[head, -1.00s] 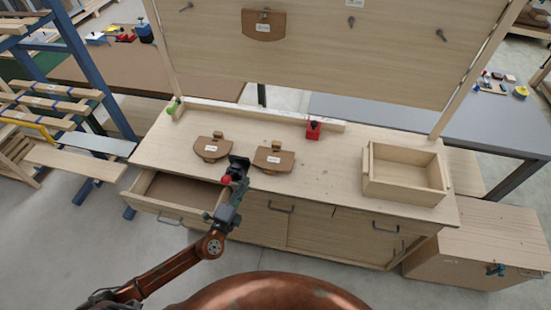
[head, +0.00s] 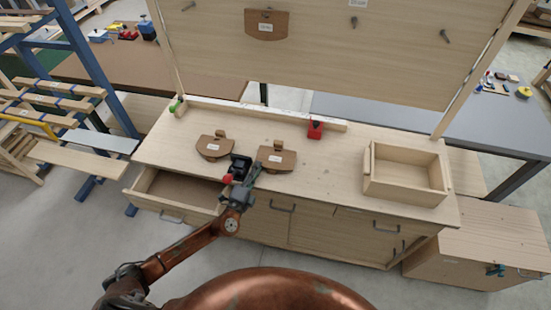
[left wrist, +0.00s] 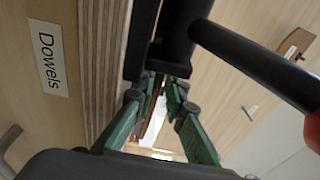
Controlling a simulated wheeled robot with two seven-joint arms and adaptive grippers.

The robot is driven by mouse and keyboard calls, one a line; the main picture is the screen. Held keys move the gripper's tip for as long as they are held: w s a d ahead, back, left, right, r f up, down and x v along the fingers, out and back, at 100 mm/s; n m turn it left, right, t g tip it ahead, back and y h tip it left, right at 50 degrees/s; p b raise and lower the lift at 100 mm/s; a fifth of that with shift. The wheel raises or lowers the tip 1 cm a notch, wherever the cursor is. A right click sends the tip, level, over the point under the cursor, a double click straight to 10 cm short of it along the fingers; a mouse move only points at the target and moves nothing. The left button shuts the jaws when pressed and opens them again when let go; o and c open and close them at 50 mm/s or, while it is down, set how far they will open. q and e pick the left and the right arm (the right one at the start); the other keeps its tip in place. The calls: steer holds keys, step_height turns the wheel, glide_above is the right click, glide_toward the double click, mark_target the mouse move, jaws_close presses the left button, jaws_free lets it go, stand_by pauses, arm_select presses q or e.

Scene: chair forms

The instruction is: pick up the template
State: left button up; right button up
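A brown template (head: 213,147) with a white label lies on the bench top, left of the middle. A second brown template (head: 276,157) lies to its right. A third template (head: 267,24) hangs on the upright board; it appears to show in the left wrist view (left wrist: 297,44). My left gripper (head: 253,172) is at the bench's front edge, in front of the two lying templates. In the left wrist view its green fingers (left wrist: 162,88) stand apart, with a thin brown strip visible between them that I cannot identify. My right gripper is not in view.
A black vise-like fixture (head: 240,166) with a red-ended handle (head: 228,178) is close beside my gripper. An open drawer (head: 172,196) juts out at left. A wooden box (head: 405,190) stands at right. A red block (head: 315,130) sits behind.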

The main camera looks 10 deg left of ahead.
arm_select(q)
jaws_close()
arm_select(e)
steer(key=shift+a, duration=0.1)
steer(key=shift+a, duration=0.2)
arm_select(q)
steer(key=shift+r, duration=0.1)
steer(key=shift+r, duration=0.55)
steer(key=s+a+r+p, duration=0.1)
steer(key=s+r+p, duration=0.1)
steer(key=s+r, duration=0.9)
steer(key=s, duration=0.3)
steer(key=shift+a+r+p, duration=0.25)
steer(key=shift+r+p, duration=0.1)
steer(key=shift+p, duration=0.05)
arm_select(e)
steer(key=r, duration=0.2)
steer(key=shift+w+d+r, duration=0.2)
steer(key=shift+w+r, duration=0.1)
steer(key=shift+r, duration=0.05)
